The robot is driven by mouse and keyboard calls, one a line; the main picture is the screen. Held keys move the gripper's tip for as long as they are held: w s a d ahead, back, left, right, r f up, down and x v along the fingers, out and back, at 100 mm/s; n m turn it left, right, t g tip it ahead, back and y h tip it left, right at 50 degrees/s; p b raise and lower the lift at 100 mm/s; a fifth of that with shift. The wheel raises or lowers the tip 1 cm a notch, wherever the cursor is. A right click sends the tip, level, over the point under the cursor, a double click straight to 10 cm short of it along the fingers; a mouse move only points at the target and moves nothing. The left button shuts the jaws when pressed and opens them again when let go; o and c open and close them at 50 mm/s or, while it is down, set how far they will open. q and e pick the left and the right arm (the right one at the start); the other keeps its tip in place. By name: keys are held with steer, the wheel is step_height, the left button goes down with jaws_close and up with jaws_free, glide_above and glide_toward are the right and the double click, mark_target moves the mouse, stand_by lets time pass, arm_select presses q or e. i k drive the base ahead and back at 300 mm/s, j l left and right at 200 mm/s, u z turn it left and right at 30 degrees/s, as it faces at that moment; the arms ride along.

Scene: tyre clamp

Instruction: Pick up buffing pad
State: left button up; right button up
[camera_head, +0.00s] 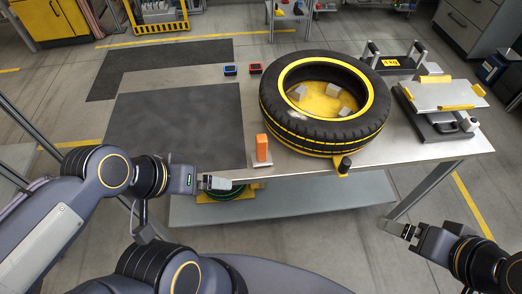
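No thing in view is plainly marked as the buffing pad. An upright orange block (262,148) stands near the front edge of the workbench (398,152), with a small pale plate at its foot; I cannot tell whether this is the pad. A large black tyre (330,133) with yellow rings lies flat to the right of the block, with a few small grey blocks inside. My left gripper (222,183) is at the bench's front edge, left of and nearer than the block, apart from it. My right gripper (392,228) is in front of the bench's right part. Both gripper openings are too small to judge.
A dark mat (175,120) covers the bench's left part and is clear. A metal stand with a yellow-clipped plate (445,95) is at the right. A lower shelf (300,200) lies below.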

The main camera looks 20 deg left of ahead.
mark_target(262, 158)
steer(key=j+z, duration=0.5)
steer(key=k+j+z, duration=0.15)
steer(key=z, duration=0.35)
steer(key=k+j+z, duration=0.2)
steer(key=j+z, duration=0.3)
steer(key=l, duration=0.1)
